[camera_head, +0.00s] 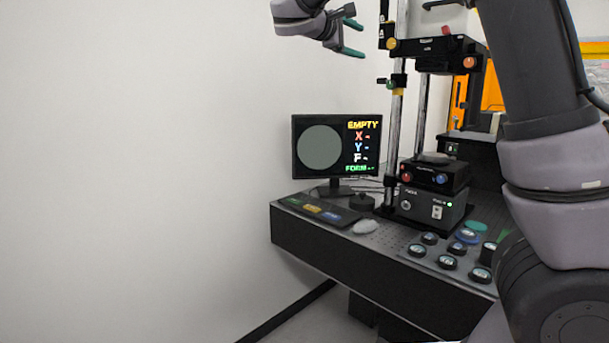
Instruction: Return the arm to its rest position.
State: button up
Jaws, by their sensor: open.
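My gripper (352,33) shows at the top of the head camera view, high above the monitor and in front of the white wall. Its two green-tipped fingers are apart, with nothing between them. My arm (535,75) rises along the right side of the view, and its upper links leave the frame at the top. The gripper is to the left of the interferometer's upright column (397,110) in the picture and appears clear of it.
Several small round pieces (447,262) lie at the front right. Open wall space is at left.

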jog(key=s+d+f+m+g+y, duration=0.65)
jog(key=s+d+f, duration=0.75)
jog(key=d, duration=0.3)
jog(key=s+a+f+m+y, duration=0.2)
jog(key=s+m, duration=0.1)
jog(key=s, duration=0.3)
jog(key=s+a+f+m+t+y, duration=0.1)
jog(key=s+a+f+m+y, duration=0.1)
jog(key=s, duration=0.3)
jog(key=s+a+f+m+t+y, duration=0.1)
jog(key=s+a+m+y, duration=0.1)
jog(key=s, duration=0.4)
jog(key=shift+s+f+m+y, duration=0.35)
jog(key=shift+f+m+y, duration=0.05)
jog(key=shift+m+y, duration=0.4)
